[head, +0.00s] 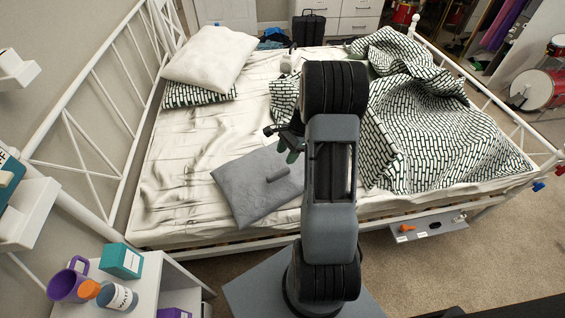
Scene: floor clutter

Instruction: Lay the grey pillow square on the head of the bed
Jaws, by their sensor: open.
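The grey pillow (245,188) lies flat and turned askew on the white sheet near the bed's front edge. Its right part is hidden behind my arm. The bed (180,205) has a white metal frame. At its left end, a white pillow (212,57) rests on a black-and-white patterned pillow (200,95), towards the back. My gripper (288,148) is above the bed, just beyond the grey pillow's far right part in the picture. It is open and seems empty; my arm partly hides it.
A rumpled patterned blanket (430,130) covers the bed's right side. Bare sheet lies left of the grey pillow.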

